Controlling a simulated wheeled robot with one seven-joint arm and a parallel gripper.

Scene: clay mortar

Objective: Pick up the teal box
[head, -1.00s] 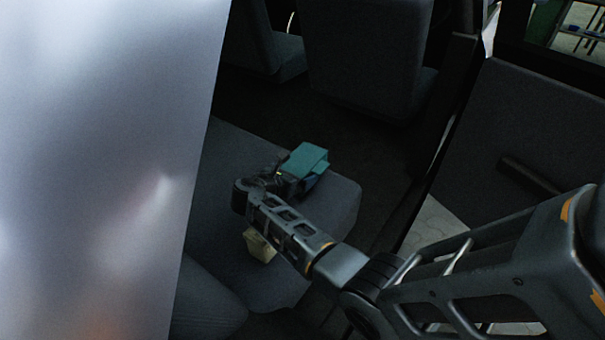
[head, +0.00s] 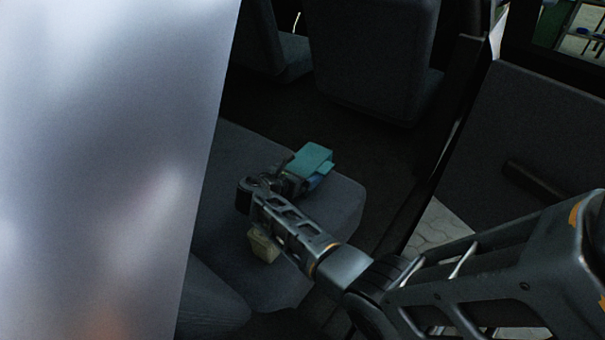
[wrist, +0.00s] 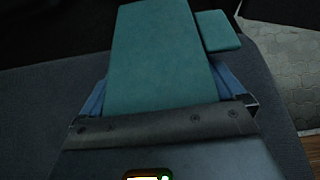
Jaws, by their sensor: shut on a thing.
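The teal box (head: 312,158) is over the far part of the dark grey seat cushion, at the far end of my arm. In the wrist view the teal box (wrist: 160,55) fills the upper middle, with a small teal flap or block at its right side. My gripper (head: 300,180) is shut on the teal box. Blue finger parts show along both sides of the box in the wrist view. The fingertips are hidden. I cannot tell whether the box touches the cushion.
A small beige object (head: 263,245) sits on the seat cushion (head: 335,215) below my arm. A large pale shiny panel (head: 100,150) blocks the left side. Dark seats (head: 375,50) stand behind. A dark door panel (head: 545,130) is at the right, with paving below it.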

